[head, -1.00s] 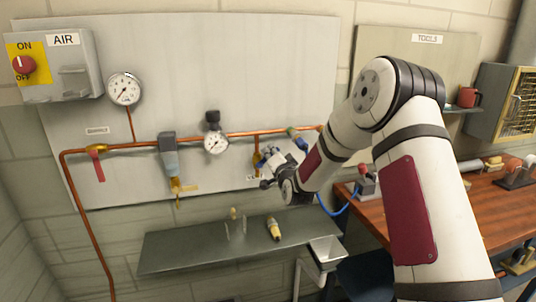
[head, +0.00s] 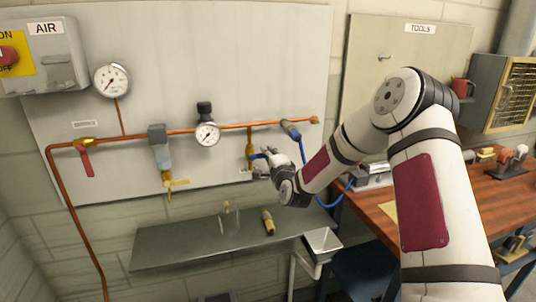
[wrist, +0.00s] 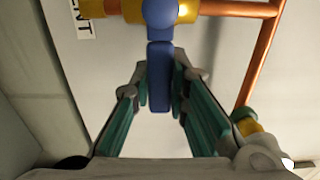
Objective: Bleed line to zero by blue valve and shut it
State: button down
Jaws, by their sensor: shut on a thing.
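The blue valve's brass body (head: 250,150) hangs on a short branch below the copper pipe. Its blue lever (head: 258,156) sticks out to the right, toward my gripper (head: 268,160). In the wrist view, the lever (wrist: 160,85) runs down between the two teal-and-grey fingers (wrist: 160,90), which are shut on it. A vent label (wrist: 86,20), partly cut off, shows beside the brass valve body (wrist: 105,8). The line has a large round gauge (head: 111,79) and a small gauge (head: 207,134). Their needles are too small to read surely.
A red-handled valve (head: 86,160) hangs on the pipe at left. A blue hose (head: 304,155) drops at right. A grey shelf (head: 180,245) below bears a brass fitting (head: 268,222). A wooden bench (head: 490,190) is at right.

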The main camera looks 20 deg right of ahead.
jog(key=shift+f, duration=0.1)
dwell(0.3)
jog(key=c, duration=1.5)
grip_release()
jog(key=s, duration=1.2)
